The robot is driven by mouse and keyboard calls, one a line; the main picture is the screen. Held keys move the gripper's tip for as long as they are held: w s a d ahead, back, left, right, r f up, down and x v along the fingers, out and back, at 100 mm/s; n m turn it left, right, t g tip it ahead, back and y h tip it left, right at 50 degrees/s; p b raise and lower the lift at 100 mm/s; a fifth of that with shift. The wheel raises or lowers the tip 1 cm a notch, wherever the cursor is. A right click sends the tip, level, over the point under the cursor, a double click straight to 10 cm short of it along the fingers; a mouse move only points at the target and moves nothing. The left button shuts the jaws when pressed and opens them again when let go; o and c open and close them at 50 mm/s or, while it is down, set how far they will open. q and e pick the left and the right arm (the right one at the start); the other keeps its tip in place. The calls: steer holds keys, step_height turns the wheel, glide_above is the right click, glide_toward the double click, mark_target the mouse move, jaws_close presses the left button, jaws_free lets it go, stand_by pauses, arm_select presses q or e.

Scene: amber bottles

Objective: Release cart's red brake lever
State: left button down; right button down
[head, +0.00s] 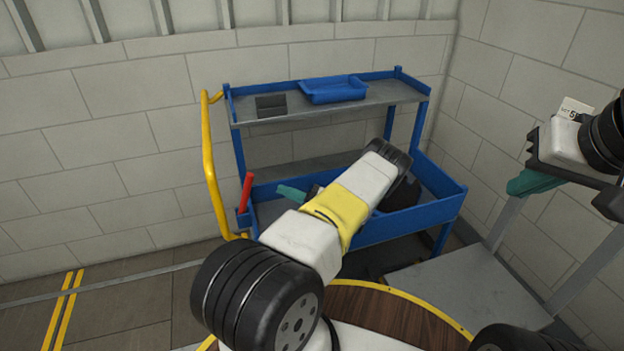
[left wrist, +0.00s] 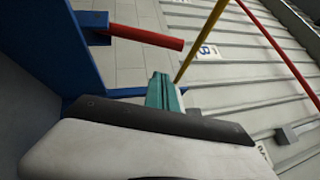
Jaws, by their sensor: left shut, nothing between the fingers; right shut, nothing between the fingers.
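The red brake lever (head: 246,192) stands nearly upright, tilted slightly, at the left end of the blue cart (head: 345,232). In the left wrist view the lever (left wrist: 146,37) sticks out from a blue cart post. My left gripper (head: 290,192) is shut and empty, its teal fingertips pointing left, to the right of the lever with a gap between. The shut teal fingers also show in the left wrist view (left wrist: 164,92), below the lever's free end and apart from it. My right gripper (head: 533,182) is shut and empty at the far right, away from the cart.
The cart's yellow handle (head: 210,165) rises left of the lever. A blue tray (head: 334,90) and a dark grey block (head: 271,106) sit on the top shelf. Block walls stand behind and right.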

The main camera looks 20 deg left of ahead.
arm_select(q)
steer(key=s+a+r, duration=0.2)
steer(key=s+a, duration=0.1)
steer(key=a, duration=0.3)
steer(key=shift+s+a+r, duration=0.15)
steer(key=shift+s+a, duration=0.05)
steer(key=shift+a, duration=0.15)
steer(key=shift+r, duration=0.1)
step_height(320, 180, up, 3)
steer(key=n+h, duration=0.3)
steer(key=h, duration=0.2)
glide_above(244, 199)
steer(key=s+a+f+n+t+h, duration=0.1)
steer(key=s+a+n+h, duration=0.1)
steer(key=s+a+h, duration=0.1)
steer(key=shift+s+a, duration=0.65)
steer(key=shift+a, duration=0.5)
